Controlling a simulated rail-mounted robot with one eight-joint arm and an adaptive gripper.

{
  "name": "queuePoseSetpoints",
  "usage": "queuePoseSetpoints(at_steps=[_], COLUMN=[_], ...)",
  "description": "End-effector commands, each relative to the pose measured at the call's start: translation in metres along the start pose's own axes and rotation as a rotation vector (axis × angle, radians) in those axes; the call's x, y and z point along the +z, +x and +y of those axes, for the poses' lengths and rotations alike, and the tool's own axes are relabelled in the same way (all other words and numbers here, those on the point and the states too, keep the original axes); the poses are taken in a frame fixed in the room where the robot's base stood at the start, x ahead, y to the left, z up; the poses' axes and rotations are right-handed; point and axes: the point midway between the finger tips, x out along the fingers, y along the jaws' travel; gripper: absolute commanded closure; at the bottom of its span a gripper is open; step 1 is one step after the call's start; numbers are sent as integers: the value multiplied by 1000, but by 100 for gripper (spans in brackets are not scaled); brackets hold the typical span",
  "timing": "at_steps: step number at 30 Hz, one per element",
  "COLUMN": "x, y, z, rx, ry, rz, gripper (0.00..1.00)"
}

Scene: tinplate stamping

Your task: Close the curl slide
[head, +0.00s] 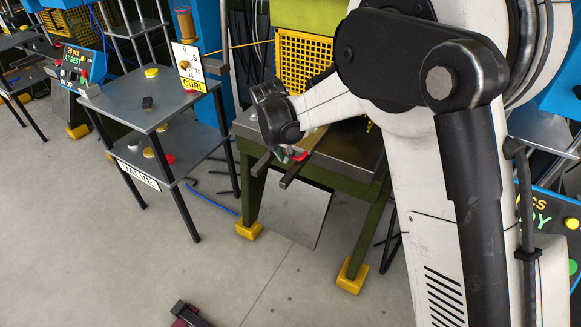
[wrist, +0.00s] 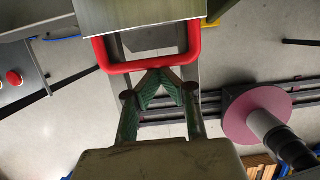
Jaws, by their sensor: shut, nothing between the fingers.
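The curl slide shows in the wrist view as a grey metal plate (wrist: 150,18) with a red U-shaped handle (wrist: 115,66) on its near edge. My gripper (wrist: 158,73) is shut and empty, its green-padded fingertips together at the handle's crossbar. I cannot tell whether they touch it. In the head view my gripper (head: 299,153) is at the front of the green press bench (head: 330,157), close to a small red part of the handle (head: 300,157). Two dark rails (head: 293,176) stick out from the bench there. My gripper and arm hide most of the slide.
A yellow mesh guard (head: 303,62) stands behind the bench. To the left are a grey two-tier stand (head: 150,103) and a CURL sign (head: 190,75). A pink disc (wrist: 240,125) lies right of my fingers in the wrist view. The floor in front is mostly clear.

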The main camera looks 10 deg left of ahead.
Motion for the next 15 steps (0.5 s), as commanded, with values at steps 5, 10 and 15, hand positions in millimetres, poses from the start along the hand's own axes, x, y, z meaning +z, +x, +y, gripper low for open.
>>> queuePoseSetpoints(at_steps=[5,10,15], x=[20,33,37], y=[6,9,10], z=[9,11,12], rx=[4,5,5], ry=[-15,-18,-20], rz=[0,0,0], gripper=[100,100,100])
